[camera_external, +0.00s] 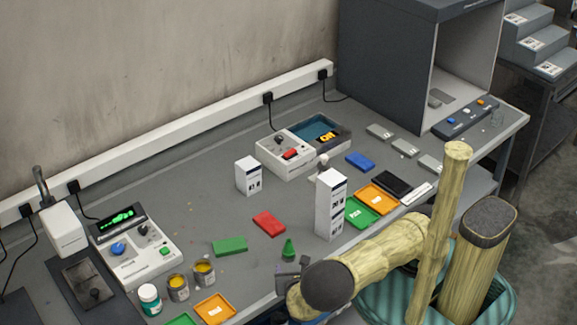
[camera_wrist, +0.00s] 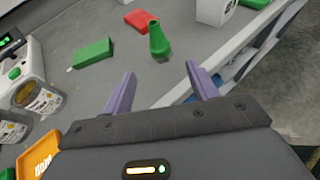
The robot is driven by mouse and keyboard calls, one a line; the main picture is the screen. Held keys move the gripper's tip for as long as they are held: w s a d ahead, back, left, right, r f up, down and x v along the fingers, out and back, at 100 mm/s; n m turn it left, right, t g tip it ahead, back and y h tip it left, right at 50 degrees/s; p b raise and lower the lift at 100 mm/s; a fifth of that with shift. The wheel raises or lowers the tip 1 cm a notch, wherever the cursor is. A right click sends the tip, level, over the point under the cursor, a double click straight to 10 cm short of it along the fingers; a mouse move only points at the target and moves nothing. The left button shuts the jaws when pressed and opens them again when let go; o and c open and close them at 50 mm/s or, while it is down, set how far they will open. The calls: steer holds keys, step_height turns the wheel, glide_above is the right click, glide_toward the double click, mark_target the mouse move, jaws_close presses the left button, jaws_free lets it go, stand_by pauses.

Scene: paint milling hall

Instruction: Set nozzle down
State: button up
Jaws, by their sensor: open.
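The nozzle, a green cone (camera_external: 289,250), stands upright on the grey bench near its front edge. It also shows in the wrist view (camera_wrist: 158,38), beyond my fingertips and clear of them. My gripper (camera_external: 291,267) is low over the front of the bench, on the near side of the nozzle. In the wrist view my gripper (camera_wrist: 161,73) has its two purple fingers spread apart with nothing between them. In the external view my arm partly hides the fingers.
A green block (camera_external: 230,246) and a red block (camera_external: 269,223) lie nearby. A tall white box (camera_external: 330,204) stands right of the nozzle. Open paint tins (camera_external: 204,273) and an orange tray (camera_external: 215,309) are at left. Bare bench lies behind the blocks.

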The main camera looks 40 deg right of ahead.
steer(key=shift+s+a+r, duration=0.1)
steer(key=shift+s, duration=0.15)
stand_by(0.6)
steer(key=w+d+r+m+g+y, duration=0.1)
steer(key=d+r+m+g+y, duration=0.2)
steer(key=d+r+m, duration=0.5)
steer(key=w+d+r+m+g+y, duration=0.2)
steer(key=d+r+m, duration=0.7)
steer(key=m, duration=1.2)
steer(key=d+g+y, duration=0.2)
steer(key=g, duration=0.1)
steer(key=shift+d+r+g, duration=0.15)
steer(key=shift+r+g, duration=0.05)
steer(key=shift+g, duration=0.1)
